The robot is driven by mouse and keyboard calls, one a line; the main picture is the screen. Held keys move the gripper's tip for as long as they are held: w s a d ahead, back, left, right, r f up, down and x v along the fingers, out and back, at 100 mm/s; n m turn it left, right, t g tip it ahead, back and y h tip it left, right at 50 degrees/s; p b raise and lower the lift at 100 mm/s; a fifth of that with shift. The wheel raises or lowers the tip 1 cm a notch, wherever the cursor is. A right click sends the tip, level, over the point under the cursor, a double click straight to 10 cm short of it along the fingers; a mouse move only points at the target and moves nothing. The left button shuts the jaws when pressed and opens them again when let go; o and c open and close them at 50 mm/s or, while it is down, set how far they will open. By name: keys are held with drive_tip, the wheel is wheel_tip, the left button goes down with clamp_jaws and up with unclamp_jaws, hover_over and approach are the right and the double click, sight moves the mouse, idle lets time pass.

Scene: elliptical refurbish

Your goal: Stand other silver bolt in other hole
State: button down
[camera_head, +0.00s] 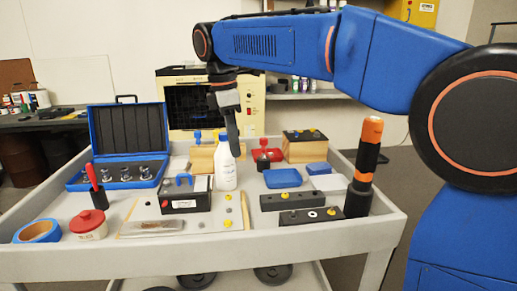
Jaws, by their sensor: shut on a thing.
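My gripper (234,150) points down over the cart, beside the white bottle's cap. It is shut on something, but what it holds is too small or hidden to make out. Two dark blocks stand on the right: the rear block (305,200) bears a yellow bolt (285,196), and the front block (322,218) bears a white ring (312,214), a yellow bolt (332,211) and a small grey spot that may be a silver bolt or a hole. A small silver piece (228,210) lies on the beige mat (150,212) between yellow pieces.
The white bottle (225,170) stands close to my gripper. An open blue case (127,150) with silver parts is at left. An orange-and-black tool (365,165) stands tall beside the front block.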

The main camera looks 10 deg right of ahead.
drive_tip(key=s+a+r+n, duration=0.2)
drive_tip(key=a, duration=0.8)
drive_tip(key=shift+d+f, duration=0.2)
drive_tip(key=shift+f, duration=2.9)
drive_tip(key=shift+f, duration=0.8)
idle(0.4)
drive_tip(key=c, duration=1.7)
unclamp_jaws()
drive_tip(key=r, duration=0.5)
drive_tip(key=a+r, duration=0.1)
drive_tip(key=r, duration=0.5)
drive_tip(key=a+r, duration=0.1)
drive_tip(key=r, duration=0.5)
drive_tip(key=shift+s+r, duration=0.15)
drive_tip(key=shift+s, duration=0.1)
